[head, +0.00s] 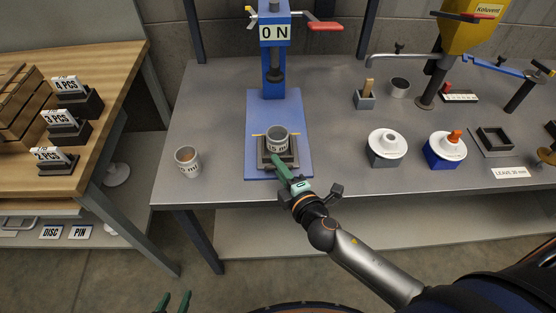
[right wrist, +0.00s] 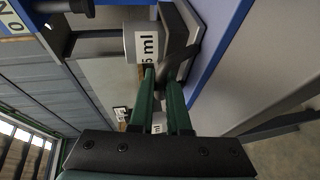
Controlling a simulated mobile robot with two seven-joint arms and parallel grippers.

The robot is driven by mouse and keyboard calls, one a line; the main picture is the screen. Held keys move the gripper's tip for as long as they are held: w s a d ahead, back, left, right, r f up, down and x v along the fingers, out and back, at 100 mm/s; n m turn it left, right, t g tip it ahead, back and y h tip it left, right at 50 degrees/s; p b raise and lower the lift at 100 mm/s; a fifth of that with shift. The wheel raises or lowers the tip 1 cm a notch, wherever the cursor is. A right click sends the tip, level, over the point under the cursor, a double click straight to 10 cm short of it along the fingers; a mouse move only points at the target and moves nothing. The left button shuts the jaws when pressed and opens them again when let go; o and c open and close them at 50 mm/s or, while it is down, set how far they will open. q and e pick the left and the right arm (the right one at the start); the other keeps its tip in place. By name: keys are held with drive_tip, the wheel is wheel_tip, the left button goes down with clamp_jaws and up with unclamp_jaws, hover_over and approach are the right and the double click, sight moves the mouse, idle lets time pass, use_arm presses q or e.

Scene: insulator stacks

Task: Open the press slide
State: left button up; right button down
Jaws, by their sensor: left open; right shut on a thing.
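The press (head: 273,60) is blue with a "0 N" sign and a dark ram over a blue base plate (head: 295,110). Its dark square slide (head: 292,158) lies on the front of that plate, clear of the ram, with a grey labelled cup (head: 277,138) on it. The slide also shows in the right wrist view (right wrist: 180,40), beside the cup (right wrist: 142,42). My right gripper (head: 277,163) is shut on the slide's front part; the fingers (right wrist: 162,80) hide the exact grip. My left gripper (head: 172,302) is open and empty at the bottom edge, below the bench.
Another cup (head: 187,161) with brown contents stands left of the press on the grey bench (head: 225,110). Two round white-topped holders (head: 386,145) (head: 447,146) stand to the right. A red lever (head: 318,26) sticks out from the press top. Bench space left of the press is mostly free.

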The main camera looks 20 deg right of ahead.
drive_tip(key=shift+w, duration=0.1)
drive_tip(key=c, duration=1.2)
unclamp_jaws()
drive_tip(key=shift+o, duration=0.2)
drive_tip(key=b+v, duration=0.2)
drive_tip(key=v, duration=1)
drive_tip(key=shift+s, duration=0.25)
drive_tip(key=s+f+m+g+p, duration=0.1)
drive_tip(key=s+f+m+g, duration=0.2)
drive_tip(key=f+m, duration=0.4)
drive_tip(key=s+f+m+g+p, duration=0.2)
drive_tip(key=s+f+m+g, duration=0.1)
drive_tip(key=f+m, duration=0.4)
drive_tip(key=s+m, duration=0.1)
drive_tip(key=m, duration=0.1)
drive_tip(key=shift+d+f+m+g, duration=0.2)
drive_tip(key=shift+f+m+g, duration=0.1)
drive_tip(key=shift+f, duration=0.05)
